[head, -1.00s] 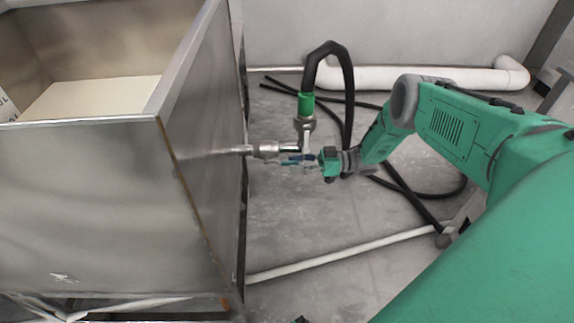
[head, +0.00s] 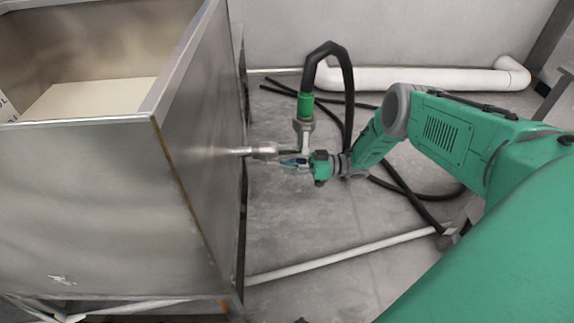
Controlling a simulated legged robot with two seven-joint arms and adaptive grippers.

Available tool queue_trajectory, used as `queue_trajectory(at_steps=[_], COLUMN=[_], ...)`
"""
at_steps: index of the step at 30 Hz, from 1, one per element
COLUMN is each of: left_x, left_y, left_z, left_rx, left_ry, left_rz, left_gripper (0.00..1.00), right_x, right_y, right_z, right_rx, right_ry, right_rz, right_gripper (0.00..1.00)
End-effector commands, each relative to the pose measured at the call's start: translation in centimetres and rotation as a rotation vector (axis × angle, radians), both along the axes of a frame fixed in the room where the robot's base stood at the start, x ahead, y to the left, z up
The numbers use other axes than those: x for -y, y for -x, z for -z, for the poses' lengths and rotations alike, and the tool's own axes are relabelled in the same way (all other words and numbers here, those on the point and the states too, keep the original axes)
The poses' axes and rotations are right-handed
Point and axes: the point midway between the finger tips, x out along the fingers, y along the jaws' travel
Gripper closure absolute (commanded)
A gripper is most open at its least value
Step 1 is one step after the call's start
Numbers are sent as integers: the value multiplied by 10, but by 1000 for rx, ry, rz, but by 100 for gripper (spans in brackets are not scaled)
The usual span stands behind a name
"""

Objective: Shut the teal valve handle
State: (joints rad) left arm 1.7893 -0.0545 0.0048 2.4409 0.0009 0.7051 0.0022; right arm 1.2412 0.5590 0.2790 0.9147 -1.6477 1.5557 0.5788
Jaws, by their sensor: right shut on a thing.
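The teal valve handle (head: 291,162) is a small blue-teal piece on a metal pipe fitting (head: 264,150) that sticks out from the right side of the steel bin. My right gripper (head: 303,163) reaches it from the right and is shut on it. The fingers hide part of the handle, and its exact angle is hard to tell at this size. My left gripper is not in view.
The open steel bin (head: 190,150) fills the left. A black hose (head: 329,50) with a green collar (head: 305,105) rises from the fitting. White pipes (head: 425,79) run along the wall and floor. Black hoses lie on the floor behind my right arm.

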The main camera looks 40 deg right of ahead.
Motion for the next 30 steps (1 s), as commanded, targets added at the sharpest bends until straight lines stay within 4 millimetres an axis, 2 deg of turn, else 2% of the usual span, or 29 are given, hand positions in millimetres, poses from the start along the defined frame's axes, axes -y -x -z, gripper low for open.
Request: queue_trajectory(at_steps=[1,9,25,26,27,30], left_x=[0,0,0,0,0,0], left_y=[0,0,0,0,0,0], left_z=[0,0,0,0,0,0], left_rx=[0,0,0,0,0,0], left_ry=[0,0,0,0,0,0], left_rz=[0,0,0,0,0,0], left_gripper=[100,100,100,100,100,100], right_x=[4,6,6,6,6,4], right_y=[1,-1,1,1,1,1], right_z=[7,16,17,17,17,16], right_rx=[10,75,100,99,99,100], right_ry=[-12,-115,-160,-160,-160,-162], right_rz=[7,16,14,13,13,10], right_gripper=[100,100,100,80,67,67])
